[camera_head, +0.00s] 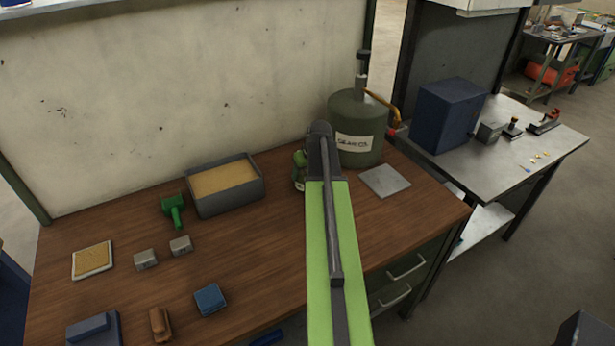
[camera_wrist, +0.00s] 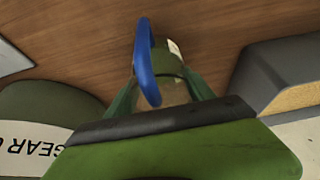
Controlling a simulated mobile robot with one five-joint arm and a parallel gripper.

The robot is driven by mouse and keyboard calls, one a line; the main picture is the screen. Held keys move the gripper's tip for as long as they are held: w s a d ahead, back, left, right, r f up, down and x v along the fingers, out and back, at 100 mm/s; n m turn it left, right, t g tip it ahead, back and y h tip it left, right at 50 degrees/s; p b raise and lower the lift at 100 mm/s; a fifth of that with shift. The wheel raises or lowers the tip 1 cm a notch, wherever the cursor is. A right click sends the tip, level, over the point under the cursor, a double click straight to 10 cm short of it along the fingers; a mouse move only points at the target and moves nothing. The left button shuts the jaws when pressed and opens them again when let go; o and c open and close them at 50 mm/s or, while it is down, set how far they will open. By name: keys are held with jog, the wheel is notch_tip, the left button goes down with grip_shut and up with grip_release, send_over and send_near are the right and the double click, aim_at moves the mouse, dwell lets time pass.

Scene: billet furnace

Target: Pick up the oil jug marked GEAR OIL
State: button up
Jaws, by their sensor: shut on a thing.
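My gripper (camera_wrist: 162,90) is shut on a small green container with a blue handle (camera_wrist: 147,62), one finger on each side of it. A pale label shows on its far side, too small to read. In the head view a green part of this container (camera_head: 299,182) shows just left of my arm, which hides the rest and the fingers. A large green canister (camera_head: 358,122) with a dark top and a white label beginning "GEAR O" stands right behind my arm. It also shows at the left of the wrist view (camera_wrist: 45,100), its label upside down and cut off.
A grey tray of tan material (camera_head: 225,205) lies to the left, with a green tool (camera_head: 173,210) beside it. A flat grey plate (camera_head: 385,180) lies right of my arm. Small blocks sit at the front left. A blue box (camera_head: 447,115) stands on the neighbouring bench.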

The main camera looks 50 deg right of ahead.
jog(key=shift+c, duration=1.4)
